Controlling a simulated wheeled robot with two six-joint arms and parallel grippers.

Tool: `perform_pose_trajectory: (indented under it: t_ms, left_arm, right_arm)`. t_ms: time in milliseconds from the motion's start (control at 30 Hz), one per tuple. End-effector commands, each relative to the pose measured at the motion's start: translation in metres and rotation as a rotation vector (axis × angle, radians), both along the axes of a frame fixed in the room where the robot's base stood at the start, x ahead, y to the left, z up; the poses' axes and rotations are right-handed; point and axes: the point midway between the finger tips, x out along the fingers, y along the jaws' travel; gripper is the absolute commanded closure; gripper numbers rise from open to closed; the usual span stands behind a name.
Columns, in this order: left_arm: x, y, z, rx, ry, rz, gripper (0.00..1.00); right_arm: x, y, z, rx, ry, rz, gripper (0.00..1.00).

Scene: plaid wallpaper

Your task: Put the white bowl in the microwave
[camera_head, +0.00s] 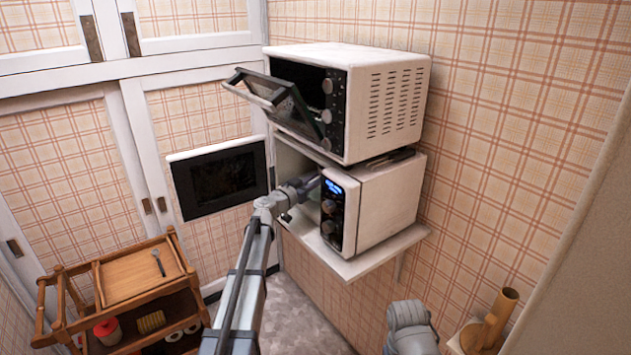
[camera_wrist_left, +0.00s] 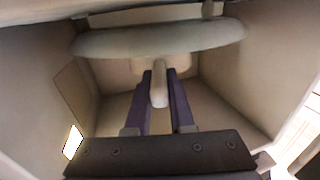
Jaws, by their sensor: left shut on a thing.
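The lower white microwave (camera_head: 385,205) stands on a wall shelf, its dark-windowed door (camera_head: 217,180) swung open to the left. My left arm reaches into its opening, and my left gripper is hidden inside in the head view. In the left wrist view the purple fingers of my left gripper (camera_wrist_left: 160,88) are inside the pale cavity, shut on a light piece between them. This piece appears to belong to the white bowl (camera_wrist_left: 160,40), whose wide pale shape spans the space beyond the fingertips. I cannot tell whether it touches the cavity floor. My right gripper is out of view.
A white oven (camera_head: 385,105) sits above the microwave, its glass door (camera_head: 275,98) hanging partly open over my left arm. A wooden cart (camera_head: 135,275) with several items stands lower left. A wooden holder (camera_head: 490,320) is at lower right.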

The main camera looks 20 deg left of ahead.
Motion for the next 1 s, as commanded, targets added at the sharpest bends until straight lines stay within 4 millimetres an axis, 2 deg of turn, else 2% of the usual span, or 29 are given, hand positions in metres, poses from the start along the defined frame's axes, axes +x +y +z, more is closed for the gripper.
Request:
perform_pose_trajectory:
  t_ms: [933, 967, 1000]
  left_arm:
    - [-0.0001, 0.0002, -0.0077, -0.001, -0.001, 0.0, 1.0]
    - [-0.0001, 0.0002, -0.0068, -0.001, -0.001, 0.0, 0.76]
    - [-0.0001, 0.0002, -0.0067, -0.001, -0.001, 0.0, 0.71]
  right_arm:
    - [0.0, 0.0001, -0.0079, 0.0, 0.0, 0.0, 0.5]
    - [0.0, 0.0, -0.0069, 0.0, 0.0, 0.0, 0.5]
    - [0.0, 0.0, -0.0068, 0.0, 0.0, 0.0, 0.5]
